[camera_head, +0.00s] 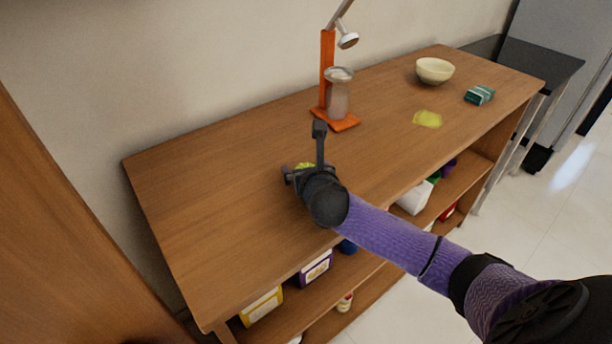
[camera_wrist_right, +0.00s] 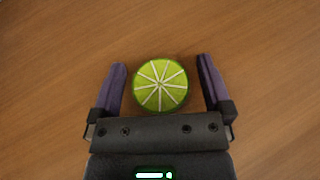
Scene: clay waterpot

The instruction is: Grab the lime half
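The lime half (camera_wrist_right: 160,86) lies cut face up on the wooden tabletop, green with pale spokes. In the right wrist view it sits between the two fingers of my right gripper (camera_wrist_right: 161,84), with a gap on each side. The fingers are open and do not touch it. In the head view the lime half (camera_head: 304,166) is mostly hidden behind my right gripper (camera_head: 304,158), which reaches over the table from the lower right. My left gripper is not in view.
An orange stand (camera_head: 327,70) with a glass jar (camera_head: 338,98) stands behind the gripper. A cream bowl (camera_head: 434,70), a teal box (camera_head: 479,95) and a yellow-green patch (camera_head: 427,119) are further right. The left part of the wooden table (camera_head: 190,200) is clear.

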